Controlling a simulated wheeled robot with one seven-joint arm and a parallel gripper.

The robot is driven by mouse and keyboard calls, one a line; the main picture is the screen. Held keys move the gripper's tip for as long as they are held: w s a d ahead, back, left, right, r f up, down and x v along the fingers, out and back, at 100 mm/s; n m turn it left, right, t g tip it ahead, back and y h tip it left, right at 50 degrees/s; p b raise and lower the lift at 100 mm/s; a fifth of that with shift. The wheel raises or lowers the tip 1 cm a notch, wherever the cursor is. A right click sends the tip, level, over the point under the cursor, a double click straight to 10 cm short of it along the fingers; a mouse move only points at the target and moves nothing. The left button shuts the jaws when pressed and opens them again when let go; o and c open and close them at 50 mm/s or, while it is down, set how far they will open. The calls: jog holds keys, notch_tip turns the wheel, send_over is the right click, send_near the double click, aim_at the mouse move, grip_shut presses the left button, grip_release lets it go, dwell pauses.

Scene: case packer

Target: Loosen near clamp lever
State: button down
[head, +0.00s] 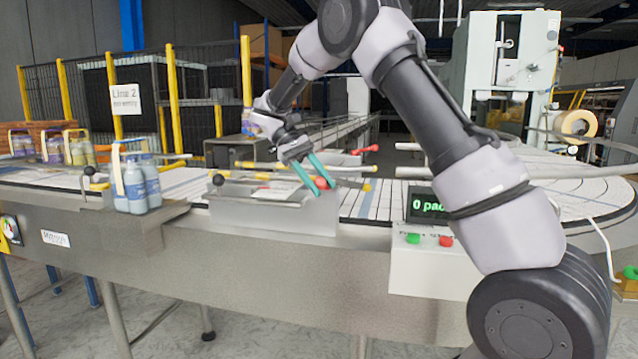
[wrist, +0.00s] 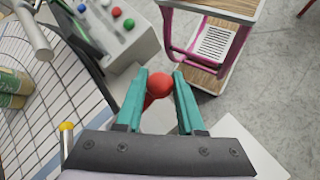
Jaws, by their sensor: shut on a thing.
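The near clamp lever ends in a round red knob (wrist: 159,85), which sits between my gripper's two teal fingers in the wrist view. A small red part of this near lever (head: 321,183) also shows between the fingers in the head view. My gripper (head: 314,186) reaches down over the near side of the conveyor and is shut on the knob. Most of the lever's arm and its pivot are hidden by the fingers and the gripper body. A second red lever (head: 366,149) lies farther back across the conveyor, apart from my gripper.
Guide rails with a yellow knob (head: 366,188) run close by. A control box (head: 440,262) with green and red buttons stands to the right. The wrist view shows a pink-framed cart (wrist: 212,50) on the floor.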

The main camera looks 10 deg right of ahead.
jog(key=shift+a, duration=0.15)
dwell(0.4)
jog(key=c, duration=0.5)
grip_release()
jog(key=shift+r, duration=0.1)
